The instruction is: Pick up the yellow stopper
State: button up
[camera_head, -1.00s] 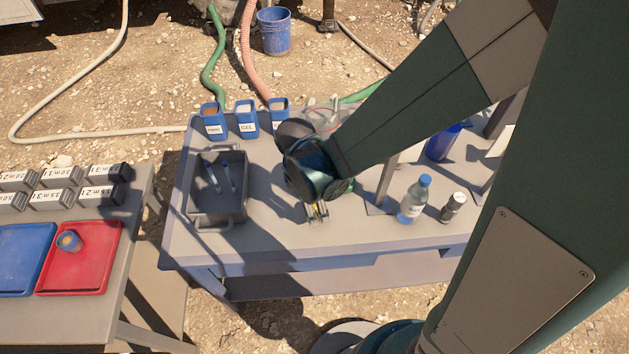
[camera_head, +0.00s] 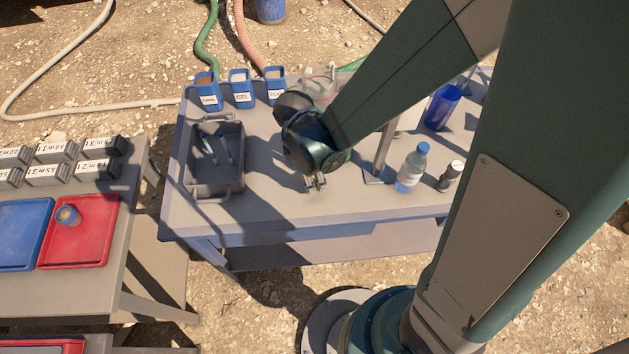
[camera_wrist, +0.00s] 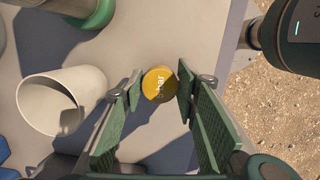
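The yellow stopper (camera_wrist: 159,85) shows its round top, with dark lettering, in the wrist view. In the head view my gripper (camera_head: 316,182) points down over the middle of the grey table (camera_head: 270,215). My wrist hides most of that spot, and the stopper cannot be made out clearly there. Its height above the table top is hard to judge.
In the wrist view a white cup (camera_wrist: 62,100) is left of the fingers. In the head view a grey bin (camera_head: 217,188) stands left, blue labelled containers (camera_head: 241,90) stand behind, and a blue-capped bottle (camera_head: 411,170) stands right. The table front is clear.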

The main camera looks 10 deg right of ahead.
jog(key=c, duration=0.4)
jog(key=shift+r, duration=0.25)
jog(key=shift+r+p, duration=1.1)
jog(key=shift+r, duration=3.65)
